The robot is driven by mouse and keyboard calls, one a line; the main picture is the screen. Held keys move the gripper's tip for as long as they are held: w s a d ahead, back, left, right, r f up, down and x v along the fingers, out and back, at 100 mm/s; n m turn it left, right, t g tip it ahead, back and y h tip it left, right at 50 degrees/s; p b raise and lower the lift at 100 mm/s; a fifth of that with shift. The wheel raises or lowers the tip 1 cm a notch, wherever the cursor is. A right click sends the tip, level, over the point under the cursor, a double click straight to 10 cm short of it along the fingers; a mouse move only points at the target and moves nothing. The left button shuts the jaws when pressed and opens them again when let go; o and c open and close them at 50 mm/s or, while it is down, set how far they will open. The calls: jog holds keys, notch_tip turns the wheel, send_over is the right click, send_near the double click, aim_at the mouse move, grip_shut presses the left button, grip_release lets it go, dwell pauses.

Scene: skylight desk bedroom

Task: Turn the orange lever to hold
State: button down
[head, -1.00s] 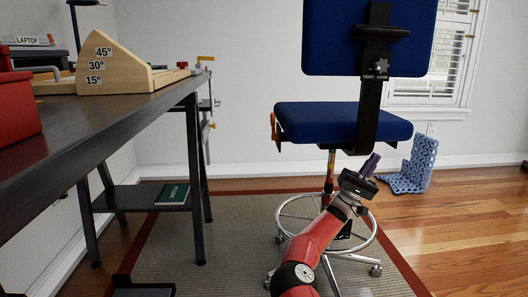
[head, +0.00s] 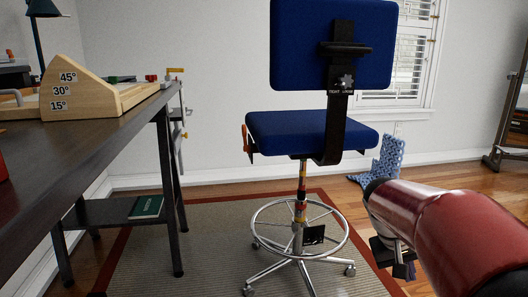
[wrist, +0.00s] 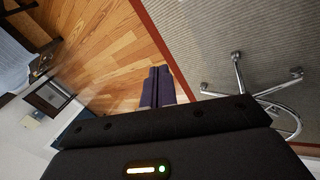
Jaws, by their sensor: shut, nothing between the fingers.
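An orange lever (head: 245,138) sticks up at the left edge of the blue chair's seat (head: 312,131) in the head view. Any marking beside it is too small to read. My gripper (head: 406,271) is low at the right of the head view, partly hidden by my red arm, and well apart from the lever. In the wrist view its two purple fingers (wrist: 158,88) are together and empty, over the floor. The lever does not show in the wrist view.
The chair has a foot ring (head: 258,214) and a wheeled base on a striped rug (head: 205,255). A dark desk (head: 60,145) stands left with a wooden angle block (head: 110,97). Wood floor is clear at right.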

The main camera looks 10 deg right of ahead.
jog(key=s+a+r+n+t+y+p, duration=0.1)
jog(key=s+a+t+y, duration=0.1)
jog(key=s+a, duration=0.4)
jog(key=s+a+r+n+t+y+p, duration=0.1)
jog(key=s+a+t+y, duration=0.2)
jog(key=a, duration=1.1)
jog(key=s, duration=0.3)
jog(key=shift+n+t, duration=0.3)
jog(key=shift+n, duration=0.1)
